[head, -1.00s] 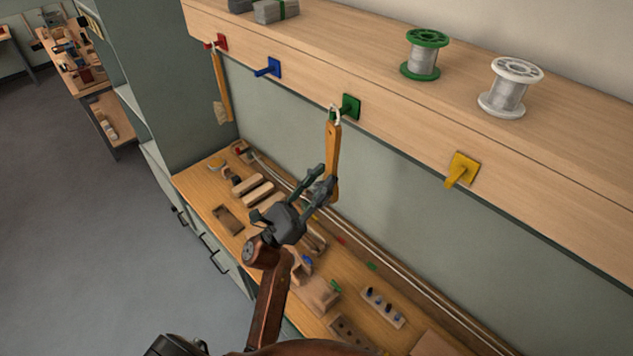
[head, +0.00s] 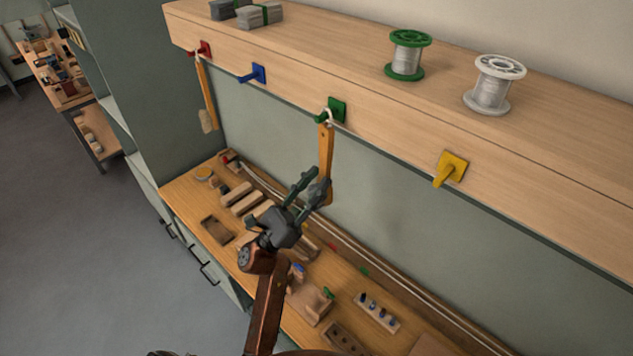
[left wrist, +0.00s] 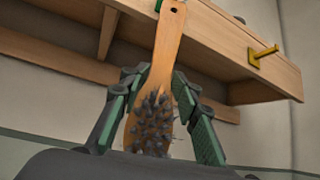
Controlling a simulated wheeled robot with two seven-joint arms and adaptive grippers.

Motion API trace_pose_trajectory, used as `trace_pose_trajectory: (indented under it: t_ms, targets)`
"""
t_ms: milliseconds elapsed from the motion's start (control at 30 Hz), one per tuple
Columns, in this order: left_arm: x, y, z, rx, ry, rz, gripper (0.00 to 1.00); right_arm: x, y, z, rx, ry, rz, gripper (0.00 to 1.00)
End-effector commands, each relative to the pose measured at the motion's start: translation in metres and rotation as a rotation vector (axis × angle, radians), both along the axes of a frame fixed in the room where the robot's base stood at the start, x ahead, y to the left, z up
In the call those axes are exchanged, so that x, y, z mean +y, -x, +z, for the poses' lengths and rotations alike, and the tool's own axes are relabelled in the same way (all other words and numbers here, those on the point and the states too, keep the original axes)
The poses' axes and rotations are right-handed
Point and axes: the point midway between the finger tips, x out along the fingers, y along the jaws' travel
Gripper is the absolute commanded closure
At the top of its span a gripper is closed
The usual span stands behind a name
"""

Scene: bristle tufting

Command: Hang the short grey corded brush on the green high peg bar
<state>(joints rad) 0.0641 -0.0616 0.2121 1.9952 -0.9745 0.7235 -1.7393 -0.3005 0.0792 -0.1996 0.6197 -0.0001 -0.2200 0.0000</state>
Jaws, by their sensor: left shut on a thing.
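The grey corded brush (head: 326,150) hangs upright with its wooden handle up, and its grey bristles show in the left wrist view (left wrist: 153,125). My left gripper (head: 312,190) is shut on its lower part, with one finger on each side of the brush head. The brush's white cord loop (head: 328,117) is at the green peg (head: 337,110) on the high bar. The loop overlaps the peg in the picture; I cannot tell whether it bears any weight there. My right gripper is not in view.
The wooden bar (head: 380,115) also carries a red peg (head: 204,48) with another brush (head: 207,100), an empty blue peg (head: 257,74) and an empty yellow peg (head: 451,168). Two wire spools (head: 408,56) (head: 494,85) stand on top. The bench (head: 240,262) below holds blocks and small parts.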

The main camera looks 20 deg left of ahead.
Motion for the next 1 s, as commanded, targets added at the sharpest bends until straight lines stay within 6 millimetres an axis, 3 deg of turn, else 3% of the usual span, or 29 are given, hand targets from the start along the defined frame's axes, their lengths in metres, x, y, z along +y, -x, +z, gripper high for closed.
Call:
trace_pose_trajectory:
  t_ms: [100, 133, 433, 1000]
  targets:
    - [0.0, 0.0002, 0.0001, 0.0, 0.0, 0.0, 0.97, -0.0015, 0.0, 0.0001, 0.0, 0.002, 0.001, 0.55]
    - [0.0, 0.0002, 0.0001, 0.0, 0.0, 0.0, 0.7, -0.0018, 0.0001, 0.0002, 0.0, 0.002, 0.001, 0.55]
    - [0.0, 0.0002, 0.0, 0.0, 0.0, 0.0, 0.5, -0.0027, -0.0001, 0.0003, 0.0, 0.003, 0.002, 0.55]
    - [0.0, 0.0001, -0.0002, 0.0, 0.0, 0.0, 0.5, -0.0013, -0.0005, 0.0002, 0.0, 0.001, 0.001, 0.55]
